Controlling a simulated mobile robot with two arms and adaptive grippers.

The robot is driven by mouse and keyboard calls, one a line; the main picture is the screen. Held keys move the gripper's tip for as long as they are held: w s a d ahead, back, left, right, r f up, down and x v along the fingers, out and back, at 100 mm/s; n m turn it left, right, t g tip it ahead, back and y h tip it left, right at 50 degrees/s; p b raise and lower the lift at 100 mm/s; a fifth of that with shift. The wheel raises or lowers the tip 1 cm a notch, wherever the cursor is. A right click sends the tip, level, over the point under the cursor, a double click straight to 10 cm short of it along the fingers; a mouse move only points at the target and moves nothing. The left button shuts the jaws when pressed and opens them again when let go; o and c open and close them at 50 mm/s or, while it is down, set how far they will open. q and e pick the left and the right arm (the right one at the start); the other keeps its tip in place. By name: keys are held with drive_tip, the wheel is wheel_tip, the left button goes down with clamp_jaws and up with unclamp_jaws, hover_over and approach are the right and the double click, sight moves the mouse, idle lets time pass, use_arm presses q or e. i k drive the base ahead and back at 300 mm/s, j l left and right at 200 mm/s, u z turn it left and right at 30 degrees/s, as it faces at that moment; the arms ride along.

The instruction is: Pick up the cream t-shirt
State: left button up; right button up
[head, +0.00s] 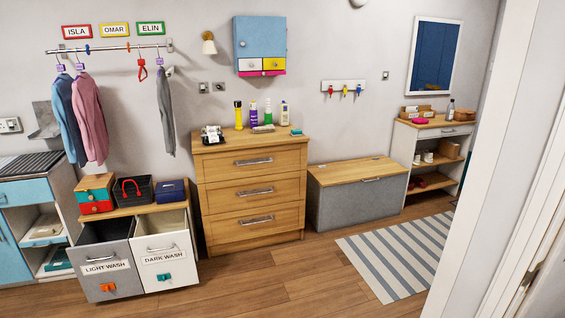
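I cannot make out a cream t-shirt in the head view. Two tilted-out laundry bins stand at the lower left: a grey one labelled LIGHT WASH (105,268) and a white one labelled DARK WASH (165,258). Their tops are open, but what lies inside is too small or shaded to tell. A blue garment (68,115), a pink garment (91,118) and a grey garment (166,115) hang from the wall rail (115,48). Neither of my grippers is in view.
A wooden drawer chest (253,190) with bottles on top stands right of the bins, all drawers shut. A grey storage bench (357,195) and a shelf unit (432,150) stand further right. A striped rug (400,255) lies before them. A white door frame (490,190) borders the right side.

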sight(207, 129)
drive_tip(key=i, duration=2.4)
